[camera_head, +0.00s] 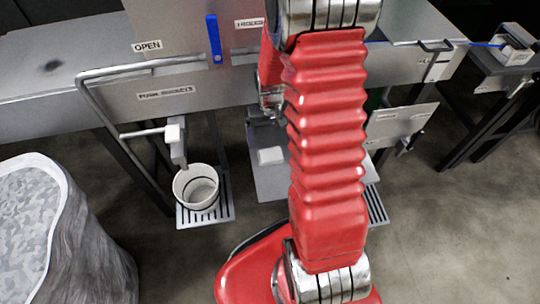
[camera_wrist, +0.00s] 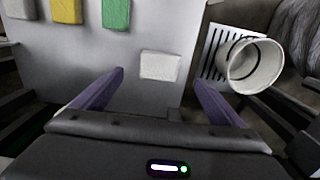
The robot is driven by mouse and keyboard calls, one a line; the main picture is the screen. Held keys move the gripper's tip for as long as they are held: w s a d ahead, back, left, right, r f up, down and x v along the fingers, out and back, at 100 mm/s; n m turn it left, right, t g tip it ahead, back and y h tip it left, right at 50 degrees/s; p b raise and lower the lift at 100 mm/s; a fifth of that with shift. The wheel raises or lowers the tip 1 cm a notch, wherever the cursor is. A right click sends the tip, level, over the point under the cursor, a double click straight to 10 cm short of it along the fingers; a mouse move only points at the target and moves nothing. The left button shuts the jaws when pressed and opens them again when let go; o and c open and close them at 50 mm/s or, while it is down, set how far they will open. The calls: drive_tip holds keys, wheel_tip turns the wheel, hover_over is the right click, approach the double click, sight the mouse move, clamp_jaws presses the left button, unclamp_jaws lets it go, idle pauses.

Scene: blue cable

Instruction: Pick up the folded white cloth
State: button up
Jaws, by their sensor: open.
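The folded white cloth (camera_wrist: 160,66) lies flat on a light grey shelf (camera_wrist: 130,45) in the wrist view. It also shows in the head view as a small white block (camera_head: 271,156), just left of my red arm. My gripper (camera_wrist: 159,78) is open, its two purple fingers spread to the left and right. In the picture the cloth lies between and slightly beyond the fingertips, with nothing held. I cannot tell the height of the fingers above the shelf.
Yellow (camera_wrist: 67,10), green (camera_wrist: 116,14) and grey (camera_wrist: 20,8) pieces lie along the shelf's far left. A white bucket (camera_head: 197,187) stands on a slotted grate (camera_head: 222,212) beside the shelf. A bent metal rail (camera_head: 92,105) and a grey-topped bin (camera_head: 25,225) stand at left.

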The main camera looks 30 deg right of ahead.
sight(270, 154)
wheel_tip(270, 154, down, 4)
drive_tip(key=shift+r, duration=0.2)
drive_tip(key=shift+f, duration=0.1)
drive_tip(key=shift+w+f, duration=0.2)
drive_tip(key=shift+f, duration=1.1)
drive_tip(key=shift+w+f, duration=0.2)
drive_tip(key=shift+f, duration=1.1)
drive_tip(key=shift+c, duration=0.7)
drive_tip(key=c, duration=1)
wheel_tip(270, 154, up, 10)
